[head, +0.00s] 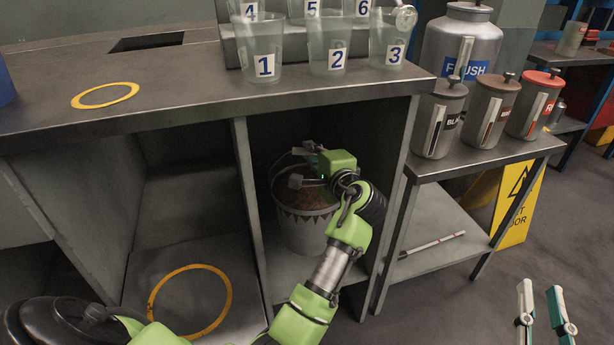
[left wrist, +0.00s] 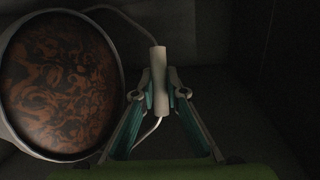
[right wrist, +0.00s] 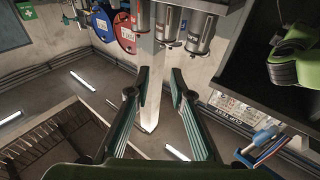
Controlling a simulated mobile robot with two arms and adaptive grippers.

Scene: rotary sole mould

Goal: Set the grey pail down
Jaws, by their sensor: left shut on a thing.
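The grey pail (head: 306,232) is inside the right-hand compartment under the bench, upright or nearly so. Brown and dark swirled contents show in its mouth. My left gripper (head: 300,172) reaches into that compartment at the pail's top. In the left wrist view the left gripper (left wrist: 160,88) is shut on the white grip of the pail's wire handle, with the pail (left wrist: 8,130) to the left. I cannot tell whether the pail's base touches the compartment floor. My right gripper (head: 545,300) is open and empty, over the floor at lower right.
A yellow ring (head: 200,328) marks the left compartment's floor; another ring (head: 105,95) is on the bench top (head: 190,105). Numbered cups (head: 262,65) stand near the bench's front edge. A side table holds lidded canisters (head: 440,120). A yellow floor sign (head: 517,210) stands behind it.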

